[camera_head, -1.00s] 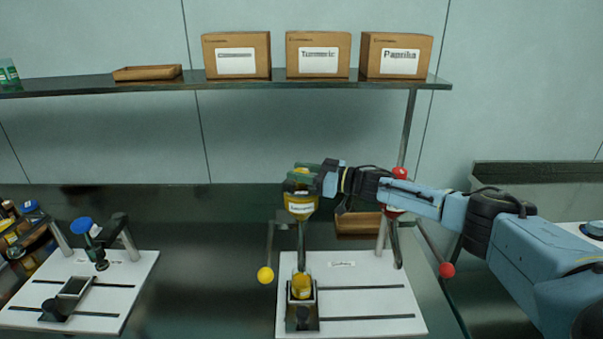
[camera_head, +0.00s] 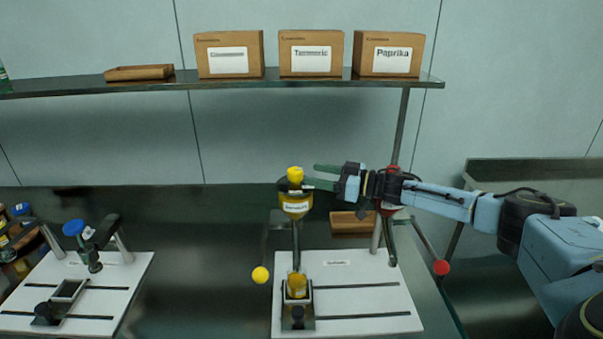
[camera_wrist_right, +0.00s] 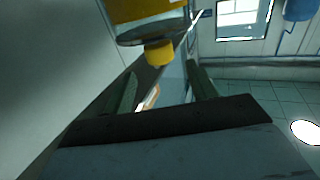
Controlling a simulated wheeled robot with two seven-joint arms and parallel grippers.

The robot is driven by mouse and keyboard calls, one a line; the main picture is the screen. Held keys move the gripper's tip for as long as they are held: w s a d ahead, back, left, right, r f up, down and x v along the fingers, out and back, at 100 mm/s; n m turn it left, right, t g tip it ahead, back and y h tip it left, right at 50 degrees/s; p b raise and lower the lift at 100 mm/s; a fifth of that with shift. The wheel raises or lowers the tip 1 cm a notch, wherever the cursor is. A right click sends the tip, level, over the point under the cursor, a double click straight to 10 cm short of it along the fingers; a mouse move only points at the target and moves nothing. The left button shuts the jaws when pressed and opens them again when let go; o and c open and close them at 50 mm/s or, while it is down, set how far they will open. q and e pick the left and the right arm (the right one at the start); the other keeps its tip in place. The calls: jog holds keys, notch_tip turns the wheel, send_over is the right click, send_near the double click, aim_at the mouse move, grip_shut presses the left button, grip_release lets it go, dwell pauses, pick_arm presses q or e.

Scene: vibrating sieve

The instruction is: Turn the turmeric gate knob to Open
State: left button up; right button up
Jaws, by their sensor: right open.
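The turmeric hopper (camera_head: 296,207) is yellow with a white label and stands on a post over the right white board. A yellow cap-like piece (camera_head: 295,174) tops it; a similar yellow piece (camera_wrist_right: 158,52) shows beyond my fingers in the right wrist view. A yellow ball knob (camera_head: 261,274) hangs on a rod left of the post. I cannot tell for sure which is the gate knob, and no Open mark is readable. My right gripper (camera_head: 310,176) is open and empty, just right of the hopper's top. My left gripper is out of view.
A yellow jar (camera_head: 297,286) stands in a holder below the hopper. A red ball knob (camera_head: 441,267) hangs on the right, with its stand behind my right arm. A second white board (camera_head: 118,272) with a blue-topped stand is at left. Labelled boxes line the shelf (camera_head: 260,84) above.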

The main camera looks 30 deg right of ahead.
jog(key=v, duration=0.6)
jog(key=shift+s+d+b, duration=0.2)
jog(key=shift+s+b, duration=0.1)
